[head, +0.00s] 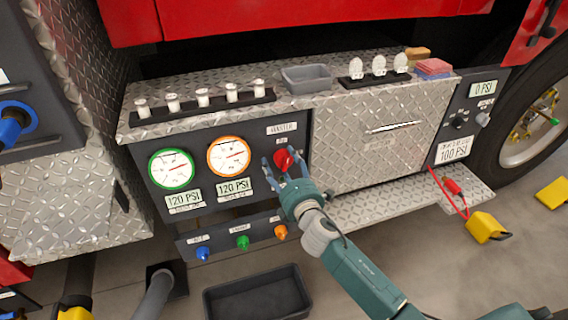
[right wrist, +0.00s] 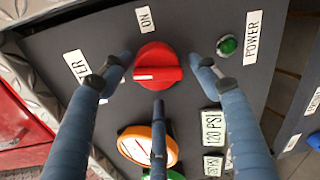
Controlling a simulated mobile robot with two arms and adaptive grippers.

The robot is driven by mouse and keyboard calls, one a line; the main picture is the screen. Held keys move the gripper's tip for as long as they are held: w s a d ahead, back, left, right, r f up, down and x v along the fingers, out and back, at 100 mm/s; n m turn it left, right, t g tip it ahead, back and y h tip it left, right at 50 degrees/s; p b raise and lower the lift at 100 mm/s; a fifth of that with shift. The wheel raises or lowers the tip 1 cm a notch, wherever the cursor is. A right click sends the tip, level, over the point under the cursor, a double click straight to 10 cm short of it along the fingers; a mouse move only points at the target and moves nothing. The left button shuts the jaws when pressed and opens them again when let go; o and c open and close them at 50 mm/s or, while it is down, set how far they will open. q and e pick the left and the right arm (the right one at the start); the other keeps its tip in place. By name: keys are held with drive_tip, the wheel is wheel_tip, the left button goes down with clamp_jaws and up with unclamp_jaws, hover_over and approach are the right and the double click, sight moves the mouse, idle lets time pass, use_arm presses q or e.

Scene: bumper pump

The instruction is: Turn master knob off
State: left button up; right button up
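The red master knob (head: 284,158) sits on the dark pump panel, right of the orange gauge. In the right wrist view the knob (right wrist: 157,67) carries a white mark on its left half, pointing toward the partly hidden MASTER label (right wrist: 76,66). An ON label (right wrist: 145,18) is above the knob there. My right gripper (head: 284,167) is open at the knob. In the wrist view, two fingers of the gripper (right wrist: 152,76) stand apart on either side of the knob, and a third lies just below it. Contact cannot be told. My left gripper is not in view.
A green power light (right wrist: 228,45) is beside one finger. Green-rimmed (head: 171,169) and orange-rimmed (head: 229,156) gauges sit left of the knob. A ledge with white levers (head: 203,97) runs above. Blue, green and orange knobs (head: 242,242) are below, over a dark floor bin (head: 257,297).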

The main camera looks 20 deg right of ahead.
drive_tip(key=shift+d, duration=0.2)
drive_tip(key=shift+s+d, duration=0.1)
drive_tip(key=shift+s, duration=0.15)
drive_tip(key=s+r, duration=0.1)
drive_tip(key=s, duration=1)
drive_tip(key=shift+s, duration=0.25)
